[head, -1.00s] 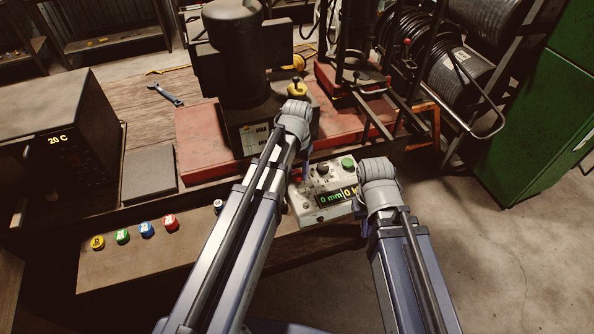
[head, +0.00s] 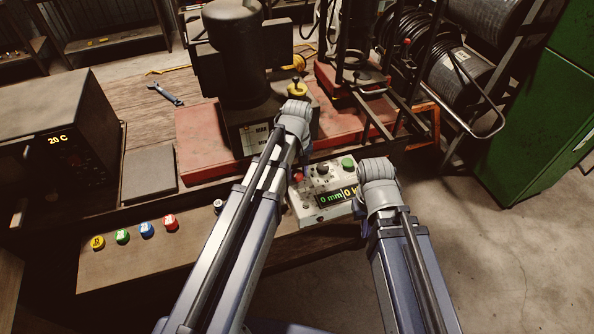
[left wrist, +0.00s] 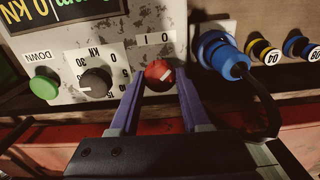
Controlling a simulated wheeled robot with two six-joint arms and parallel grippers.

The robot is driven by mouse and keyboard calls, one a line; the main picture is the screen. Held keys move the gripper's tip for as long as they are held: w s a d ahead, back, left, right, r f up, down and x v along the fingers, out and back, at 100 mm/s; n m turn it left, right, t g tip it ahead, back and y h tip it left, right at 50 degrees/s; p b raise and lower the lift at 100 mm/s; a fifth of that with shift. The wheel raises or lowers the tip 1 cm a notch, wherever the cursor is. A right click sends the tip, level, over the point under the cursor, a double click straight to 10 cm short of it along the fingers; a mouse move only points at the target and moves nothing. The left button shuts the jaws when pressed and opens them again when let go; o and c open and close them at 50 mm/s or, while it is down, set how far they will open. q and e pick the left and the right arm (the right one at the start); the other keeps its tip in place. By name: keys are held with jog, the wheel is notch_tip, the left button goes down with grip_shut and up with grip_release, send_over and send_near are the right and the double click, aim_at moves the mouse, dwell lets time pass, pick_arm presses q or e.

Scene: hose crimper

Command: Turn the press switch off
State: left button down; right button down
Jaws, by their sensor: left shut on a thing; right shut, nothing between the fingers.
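The press switch is a red round knob (left wrist: 158,74) with a white pointer mark, on the grey control box under "I" and "0" marks. In the left wrist view my left gripper (left wrist: 160,88) has one finger on each side of it and is shut on it. The pointer slants, and I cannot tell surely which mark it meets. In the head view the red knob (head: 297,177) shows beside my left gripper (head: 303,160), whose fingers are mostly hidden by my arm. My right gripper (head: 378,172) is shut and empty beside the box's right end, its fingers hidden.
The control box (head: 309,212) also bears a green button (head: 347,163), a dark dial (left wrist: 96,82) and a lit display (head: 338,197). A blue plug (left wrist: 222,54) with a black cable is close beside the knob. Coloured caps (head: 147,229) line the bench front.

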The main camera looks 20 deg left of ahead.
aim_at(297, 173)
dwell(0.4)
pick_arm(q)
jog(key=shift+c, duration=1.8)
grip_release()
jog(key=shift+r, duration=0.1)
notch_tip(297, 173, up, 8)
jog(key=p, duration=0.8)
jog(key=shift+f, duration=0.2)
